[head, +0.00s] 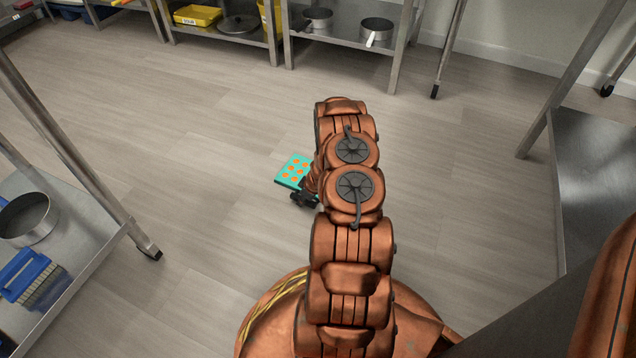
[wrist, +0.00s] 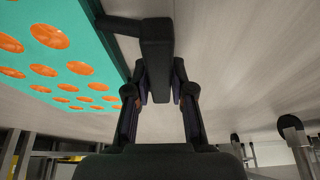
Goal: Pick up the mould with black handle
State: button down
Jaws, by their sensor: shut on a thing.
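The mould (head: 295,171) is a teal tray with rows of round orange cavities. In the head view it is held out to the left of my arm, above the open floor. In the wrist view the mould (wrist: 85,45) fills the upper left, with its black handle (wrist: 157,60) reaching down between the fingers. My gripper (wrist: 158,88) is shut on the black handle. In the head view my gripper (head: 305,196) is small and partly hidden by my arm.
A steel shelf with a pan (head: 28,218) and a blue brush (head: 32,278) stands at left. Shelves at the back hold a yellow tray (head: 197,16) and pots (head: 376,30). A steel table (head: 597,165) stands at right. The floor (head: 215,130) between is clear.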

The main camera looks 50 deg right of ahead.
dwell(0.4)
notch_tip(320, 180, up, 4)
jog(key=shift+f+p, duration=0.2)
jog(key=shift+p, duration=0.95)
jog(key=shift+s+a+r, duration=0.1)
jog(key=shift+a, duration=0.05)
jog(key=shift+s+a, duration=0.25)
jog(key=shift+a, duration=0.15)
jog(key=s+a+p, duration=0.1)
jog(key=s+a, duration=0.1)
jog(key=a, duration=0.1)
jog(key=s+a+r+p, duration=0.1)
jog(key=s+a, duration=0.2)
jog(key=a, duration=0.1)
jog(key=s+a+p, duration=0.1)
jog(key=s+a, duration=0.1)
jog(key=a, duration=0.1)
jog(key=shift+s+a+r, duration=0.15)
jog(key=shift+s, duration=0.1)
jog(key=shift+s+a+p, duration=0.35)
jog(key=shift+s+a, duration=0.25)
jog(key=shift+a, duration=0.2)
